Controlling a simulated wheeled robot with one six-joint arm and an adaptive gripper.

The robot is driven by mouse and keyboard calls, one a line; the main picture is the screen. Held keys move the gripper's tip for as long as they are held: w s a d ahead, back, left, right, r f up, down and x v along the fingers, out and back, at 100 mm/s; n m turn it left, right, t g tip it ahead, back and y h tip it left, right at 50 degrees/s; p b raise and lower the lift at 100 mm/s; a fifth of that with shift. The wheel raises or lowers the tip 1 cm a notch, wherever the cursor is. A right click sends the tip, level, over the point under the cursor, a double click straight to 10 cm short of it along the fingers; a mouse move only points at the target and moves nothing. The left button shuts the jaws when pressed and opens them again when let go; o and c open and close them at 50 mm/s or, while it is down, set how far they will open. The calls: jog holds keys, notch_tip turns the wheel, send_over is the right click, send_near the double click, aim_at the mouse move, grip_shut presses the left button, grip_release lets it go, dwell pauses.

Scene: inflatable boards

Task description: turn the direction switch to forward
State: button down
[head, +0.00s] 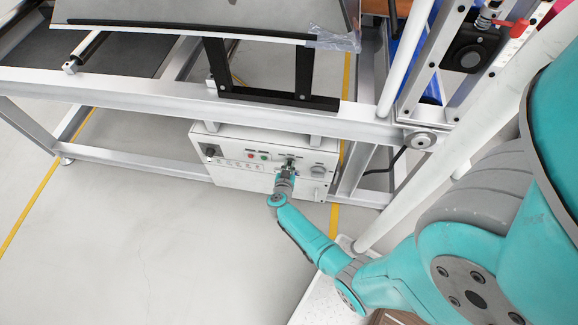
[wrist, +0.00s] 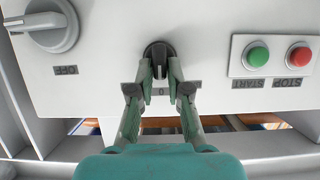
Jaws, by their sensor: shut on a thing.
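The direction switch, a small black rotary knob (wrist: 158,52), is on the white control box's front panel, at the upper middle of the wrist view. A small label reading 0 is beside it, between my fingers. My gripper (wrist: 161,68) has a fingertip on each side of the knob and is shut on it. The knob's pointer lies about in line with the fingers, roughly upright in the picture. In the head view my gripper (head: 287,171) is at the front of the control box (head: 230,176) and mostly hides the switch.
A green START button (wrist: 257,55) and a red STOP button (wrist: 299,56) are to the right in the wrist view. A large grey knob (wrist: 48,28) labelled OFF is at left. A metal frame beam (head: 190,105) runs above the box. The floor in front is clear.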

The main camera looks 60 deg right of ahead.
jog(key=shift+d, duration=0.15)
jog(key=shift+s+d+m+t+y, duration=0.15)
jog(key=shift+m+t, duration=0.5)
jog(key=shift+m, duration=0.4)
jog(key=shift+s+d+m+t+y, duration=0.1)
jog(key=shift+s+m+t, duration=0.05)
jog(key=shift+m+t, duration=0.7)
jog(key=shift+s+d+m+t+y, duration=0.15)
jog(key=shift+m+t, duration=0.35)
jog(key=shift+m, duration=0.7)
jog(key=shift+f, duration=0.1)
jog(key=c, duration=1.2)
grip_release()
jog(key=shift+d, duration=0.1)
jog(key=shift+f, duration=0.1)
jog(key=shift+s, duration=0.1)
jog(key=v, duration=1.2)
jog(key=shift+f, duration=0.1)
